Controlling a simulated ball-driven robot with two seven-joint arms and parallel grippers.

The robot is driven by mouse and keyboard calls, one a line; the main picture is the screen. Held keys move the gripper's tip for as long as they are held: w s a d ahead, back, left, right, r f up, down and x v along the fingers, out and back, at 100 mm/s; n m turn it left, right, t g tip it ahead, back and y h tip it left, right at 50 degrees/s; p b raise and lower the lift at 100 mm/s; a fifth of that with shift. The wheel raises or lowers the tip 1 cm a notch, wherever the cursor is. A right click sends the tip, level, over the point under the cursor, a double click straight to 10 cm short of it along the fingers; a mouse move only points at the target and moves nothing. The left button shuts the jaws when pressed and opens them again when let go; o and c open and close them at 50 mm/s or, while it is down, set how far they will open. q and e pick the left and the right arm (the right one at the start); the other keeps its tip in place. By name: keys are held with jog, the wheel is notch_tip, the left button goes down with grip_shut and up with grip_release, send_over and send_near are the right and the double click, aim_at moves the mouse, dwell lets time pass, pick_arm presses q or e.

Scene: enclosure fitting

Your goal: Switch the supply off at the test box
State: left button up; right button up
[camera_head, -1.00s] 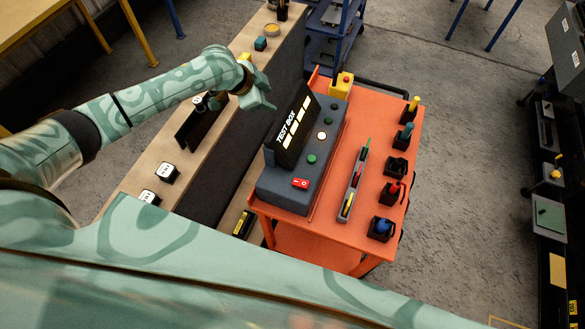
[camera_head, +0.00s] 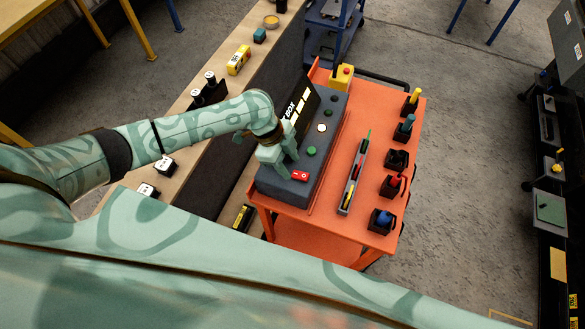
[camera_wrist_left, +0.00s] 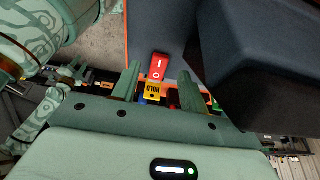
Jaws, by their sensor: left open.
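The grey test box (camera_head: 325,133) stands on the orange cart, with its lettered upright panel (camera_head: 303,104) partly hidden by my left arm. A red rocker switch (camera_head: 300,176) marked I and O sits at the near end of its top. My left gripper (camera_head: 288,168) is over that end, just left of the switch, with its fingers open. In the left wrist view, the switch (camera_wrist_left: 158,67) shows between and beyond the two spread fingers. I cannot tell whether the gripper touches it.
Green and white round buttons (camera_head: 322,128) line the box top. A yellow box with a red button (camera_head: 342,77) stands behind it. The orange cart (camera_head: 345,222) also holds a narrow tray and several coloured tools in black holders. A wooden bench (camera_head: 205,75) runs along the left.

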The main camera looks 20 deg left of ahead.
aim_at(300, 176)
pick_arm(q)
jog(key=shift+x, duration=1.45)
